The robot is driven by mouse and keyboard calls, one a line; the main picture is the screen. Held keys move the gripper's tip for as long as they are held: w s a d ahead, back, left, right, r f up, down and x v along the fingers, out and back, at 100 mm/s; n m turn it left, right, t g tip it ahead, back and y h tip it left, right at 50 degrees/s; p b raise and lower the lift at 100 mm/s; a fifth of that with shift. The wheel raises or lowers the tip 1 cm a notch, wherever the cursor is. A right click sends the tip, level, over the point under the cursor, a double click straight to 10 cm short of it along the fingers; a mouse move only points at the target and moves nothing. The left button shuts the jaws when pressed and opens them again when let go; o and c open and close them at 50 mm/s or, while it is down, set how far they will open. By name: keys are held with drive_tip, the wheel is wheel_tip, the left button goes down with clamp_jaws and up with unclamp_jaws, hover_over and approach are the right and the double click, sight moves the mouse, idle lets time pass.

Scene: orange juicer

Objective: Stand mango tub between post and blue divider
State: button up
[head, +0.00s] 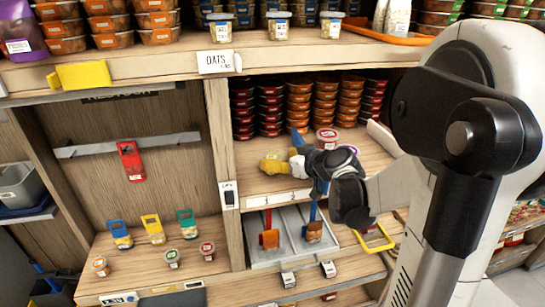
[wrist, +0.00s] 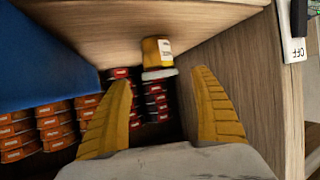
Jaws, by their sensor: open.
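The mango tub (wrist: 157,52), yellow with a white label and pale lid, stands on the shelf board in the wrist view, which is upside down. It appears upright, between the wooden post (wrist: 232,75) on the right and the blue divider (wrist: 40,55) on the left. My gripper (wrist: 161,78) is open; its yellow fingers flank the tub in the picture, with visible gaps on both sides. In the head view my gripper (head: 270,166) is over the middle shelf, right of the post (head: 218,130) and near the blue divider (head: 298,138). I cannot make out the mango tub there.
Stacks of red and orange tubs (head: 298,102) fill the back of the shelf. A red-lidded tub (head: 326,138) stands right of the divider. The upper shelf (head: 150,68) lies above my gripper. A tray with scoops (head: 282,245) is below. A switch (wrist: 298,18) is on the post.

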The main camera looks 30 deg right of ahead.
drive_tip(key=a+p+v, duration=0.1)
drive_tip(key=v, duration=0.7)
drive_tip(key=s+a+f+g+y, duration=0.1)
drive_tip(key=s+a+g, duration=0.35)
drive_tip(key=a, duration=0.75)
drive_tip(key=s+a+f+m+g+h, duration=0.1)
drive_tip(key=s+a, duration=0.5)
drive_tip(key=s, duration=0.6)
drive_tip(key=shift+f+g+h, duration=0.45)
drive_tip(key=shift+f+h, duration=0.1)
drive_tip(key=shift+h, duration=0.15)
drive_tip(key=shift+a, duration=0.1)
wheel_tip(320, 180, down, 15)
drive_tip(key=b, duration=1.4)
drive_tip(key=shift+r+b, duration=0.15)
drive_tip(key=shift+b, duration=0.25)
